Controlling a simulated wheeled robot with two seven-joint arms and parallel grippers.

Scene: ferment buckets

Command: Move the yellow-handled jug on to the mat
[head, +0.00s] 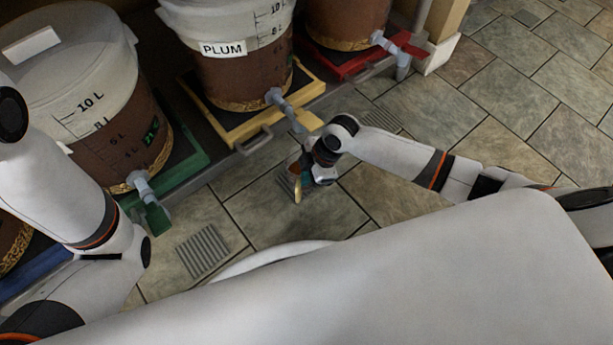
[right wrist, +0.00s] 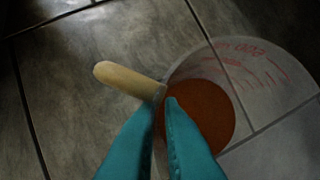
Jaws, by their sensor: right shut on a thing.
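The jug (right wrist: 200,115) is clear, with red markings and red-brown liquid inside. Its pale yellow handle (right wrist: 130,80) sticks out to the left in the right wrist view. My right gripper (right wrist: 168,101) has its teal fingers shut on the jug near the root of the handle. In the head view the jug's handle (head: 298,190) shows below my right gripper (head: 308,174), which hides part of the jug. My left gripper is out of view.
Other grey ribbed squares lie on the tiles at lower left (head: 203,250) and upper right (head: 381,120). The PLUM bucket (head: 235,85) stands on a yellow stand, its tap (head: 284,107) above the jug's area. Buckets stand on both sides. Tiled floor (head: 450,90) is clear at right.

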